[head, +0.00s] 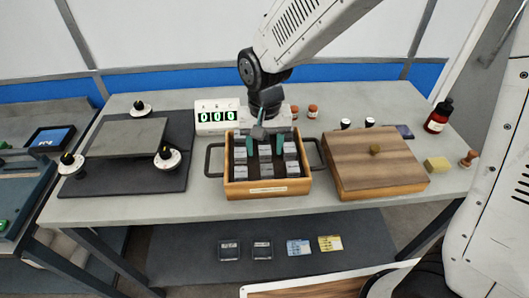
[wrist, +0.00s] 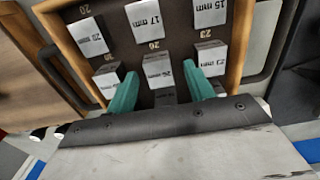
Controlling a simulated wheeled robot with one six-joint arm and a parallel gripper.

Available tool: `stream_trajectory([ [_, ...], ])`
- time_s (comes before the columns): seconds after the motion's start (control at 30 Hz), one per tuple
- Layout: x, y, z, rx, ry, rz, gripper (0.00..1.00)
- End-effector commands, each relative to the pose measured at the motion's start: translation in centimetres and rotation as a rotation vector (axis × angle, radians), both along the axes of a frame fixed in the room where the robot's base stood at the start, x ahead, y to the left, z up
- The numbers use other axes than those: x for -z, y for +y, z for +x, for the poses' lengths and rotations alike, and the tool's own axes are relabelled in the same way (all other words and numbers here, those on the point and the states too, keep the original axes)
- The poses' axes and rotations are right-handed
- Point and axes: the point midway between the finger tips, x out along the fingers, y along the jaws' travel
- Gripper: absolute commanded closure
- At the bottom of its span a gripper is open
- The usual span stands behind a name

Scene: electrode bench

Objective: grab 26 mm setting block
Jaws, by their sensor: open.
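The 26 mm setting block (wrist: 163,76) stands in its slot in the wooden tray, its pale labelled face showing in the wrist view. My gripper (wrist: 159,70) is open, with one green finger on each side of this block and the block between them. Visible gaps separate the fingers from the block's face; whether either finger touches its sides I cannot tell. In the head view my gripper (head: 264,142) is over the middle column of the tray (head: 270,190), partly hiding the blocks there.
Neighbouring blocks include the 17 mm block (wrist: 154,40) and 15 mm block (wrist: 210,12). The tray has dark side handles (head: 208,160). A wooden lidded box (head: 375,160) stands right, a digital readout (head: 216,116) behind, and a dark mat (head: 110,180) left.

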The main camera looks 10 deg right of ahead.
Motion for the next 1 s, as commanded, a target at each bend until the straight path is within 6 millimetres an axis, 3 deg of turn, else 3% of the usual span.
stream_trajectory([
  [0.17, 0.0, 0.0, 0.0, 0.000, -0.001, 0.000, 0.47],
  [0.3, 0.0, 0.0, 0.0, 0.000, -0.001, 0.000, 0.86],
  [0.37, 0.0, 0.0, 0.0, 0.000, -0.001, 0.000, 1.00],
  [0.77, -0.6, 0.0, 0.1, 0.000, -0.003, 0.002, 1.00],
  [1.0, -3.3, 0.1, 0.1, 0.000, -0.005, 0.003, 1.00],
])
